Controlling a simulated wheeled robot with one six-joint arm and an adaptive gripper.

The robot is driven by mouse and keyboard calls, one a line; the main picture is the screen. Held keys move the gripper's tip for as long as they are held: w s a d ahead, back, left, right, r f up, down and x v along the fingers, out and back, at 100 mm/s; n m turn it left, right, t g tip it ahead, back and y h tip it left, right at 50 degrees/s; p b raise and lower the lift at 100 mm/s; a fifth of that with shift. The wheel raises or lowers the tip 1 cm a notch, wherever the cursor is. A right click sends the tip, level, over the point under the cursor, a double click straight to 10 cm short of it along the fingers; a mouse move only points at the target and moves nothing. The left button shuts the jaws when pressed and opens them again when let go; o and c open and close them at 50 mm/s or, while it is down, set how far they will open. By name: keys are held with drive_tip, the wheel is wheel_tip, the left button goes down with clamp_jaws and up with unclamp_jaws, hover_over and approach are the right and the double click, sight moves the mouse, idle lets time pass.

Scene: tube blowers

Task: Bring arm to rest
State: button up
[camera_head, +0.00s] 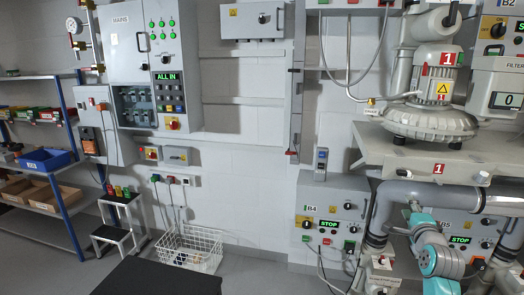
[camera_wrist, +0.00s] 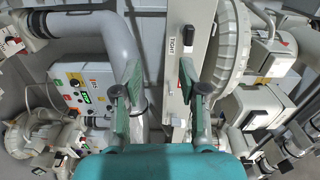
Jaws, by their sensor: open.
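My arm (camera_head: 432,248), teal and grey, rises at the lower right of the head view, in front of the B5 control box and close to the grey pipes. I cannot make out the gripper's fingers in the head view. In the wrist view my gripper (camera_wrist: 160,82) is open, with its two green-grey fingers wide apart and nothing between them. Past the fingers are a grey pipe (camera_wrist: 108,35) on the left and a pale upright panel marked TIGHT (camera_wrist: 182,45) on the right.
A blower (camera_head: 432,105) stands on a grey shelf (camera_head: 450,160) above the arm. Control box B4 (camera_head: 325,205) is on the wall left of it. A wire basket (camera_head: 187,250), step stool (camera_head: 118,220) and blue-framed rack (camera_head: 68,150) stand further left. Floor between basket and B4 looks clear.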

drive_tip(key=s+a+f+n+y, duration=0.1)
drive_tip(key=s+a+f+n, duration=0.2)
drive_tip(key=s+a+f, duration=0.55)
drive_tip(key=s+a+f+n, duration=0.3)
drive_tip(key=s+a+f, duration=0.45)
drive_tip(key=f, duration=0.65)
drive_tip(key=s+a+f+n+g+y, duration=0.1)
drive_tip(key=s+a+f+n, duration=0.15)
drive_tip(key=s, duration=0.65)
drive_tip(key=s+a+f+n, duration=0.2)
drive_tip(key=s+a+f, duration=0.15)
drive_tip(key=s, duration=0.65)
drive_tip(key=s+a+r+n+y, duration=0.1)
drive_tip(key=s+a+r+n, duration=0.1)
drive_tip(key=s, duration=0.7)
drive_tip(key=s+a+r+n+g+y, duration=0.1)
drive_tip(key=s+a+r+n, duration=0.2)
drive_tip(key=s, duration=0.6)
drive_tip(key=s+a+r+n+y, duration=0.1)
drive_tip(key=s+a+r+n, duration=0.1)
drive_tip(key=s+n, duration=0.3)
drive_tip(key=v, duration=0.4)
drive_tip(key=shift+a, duration=0.15)
drive_tip(key=shift+r, duration=0.1)
